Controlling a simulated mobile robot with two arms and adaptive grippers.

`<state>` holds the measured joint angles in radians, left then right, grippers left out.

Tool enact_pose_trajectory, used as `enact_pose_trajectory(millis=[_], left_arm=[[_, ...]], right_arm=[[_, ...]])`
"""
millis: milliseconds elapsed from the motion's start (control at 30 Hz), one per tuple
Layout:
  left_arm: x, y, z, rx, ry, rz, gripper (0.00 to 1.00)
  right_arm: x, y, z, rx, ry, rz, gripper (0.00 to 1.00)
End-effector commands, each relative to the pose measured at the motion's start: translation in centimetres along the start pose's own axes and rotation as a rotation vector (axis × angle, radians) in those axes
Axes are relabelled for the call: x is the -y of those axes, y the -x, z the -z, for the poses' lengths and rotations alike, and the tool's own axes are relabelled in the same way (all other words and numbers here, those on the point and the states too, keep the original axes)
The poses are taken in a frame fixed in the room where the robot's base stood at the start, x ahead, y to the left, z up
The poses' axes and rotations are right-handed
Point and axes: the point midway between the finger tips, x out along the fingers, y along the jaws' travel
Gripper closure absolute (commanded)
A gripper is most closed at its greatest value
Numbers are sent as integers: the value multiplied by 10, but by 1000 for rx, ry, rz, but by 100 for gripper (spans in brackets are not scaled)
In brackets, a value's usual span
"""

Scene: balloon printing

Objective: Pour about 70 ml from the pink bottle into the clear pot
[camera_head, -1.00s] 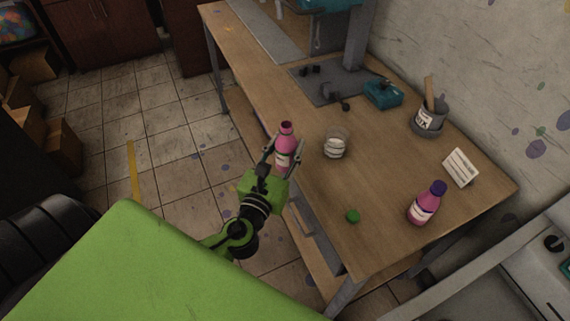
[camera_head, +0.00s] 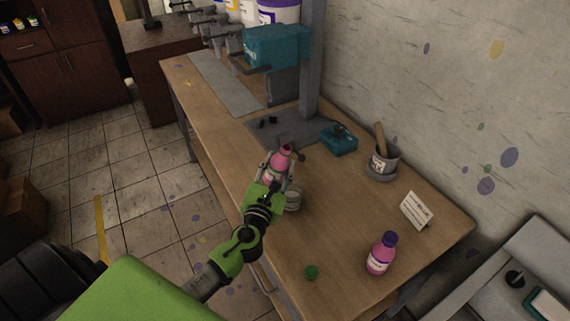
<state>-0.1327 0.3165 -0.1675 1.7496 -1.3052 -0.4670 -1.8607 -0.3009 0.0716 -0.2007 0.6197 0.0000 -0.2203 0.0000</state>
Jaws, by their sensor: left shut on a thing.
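My left gripper (camera_head: 275,172) is shut on a pink bottle (camera_head: 281,158) with an open dark mouth. I cannot tell how much liquid is in the pot. A second pink bottle (camera_head: 381,254) with a purple cap stands upright further right. My right gripper does not show.
The wooden table (camera_head: 340,220) is clear around the pot's right side. Behind are a teal box (camera_head: 339,140), a grey pot with a wooden handle (camera_head: 382,163) and a white card (camera_head: 417,210). A teal machine (camera_head: 278,46) stands at the far end.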

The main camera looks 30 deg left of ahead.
Motion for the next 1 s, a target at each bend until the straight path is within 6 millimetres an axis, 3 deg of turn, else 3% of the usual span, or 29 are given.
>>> enact_pose_trajectory(millis=[67, 300, 1000], left_arm=[[-10, 0, -3, 0, -118, 0, 91], [-25, 0, 14, 1, -507, 0, 91], [-26, 0, 17, 0, -585, -1, 91]], right_arm=[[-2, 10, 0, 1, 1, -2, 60], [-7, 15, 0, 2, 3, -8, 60], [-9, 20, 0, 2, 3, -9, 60]])
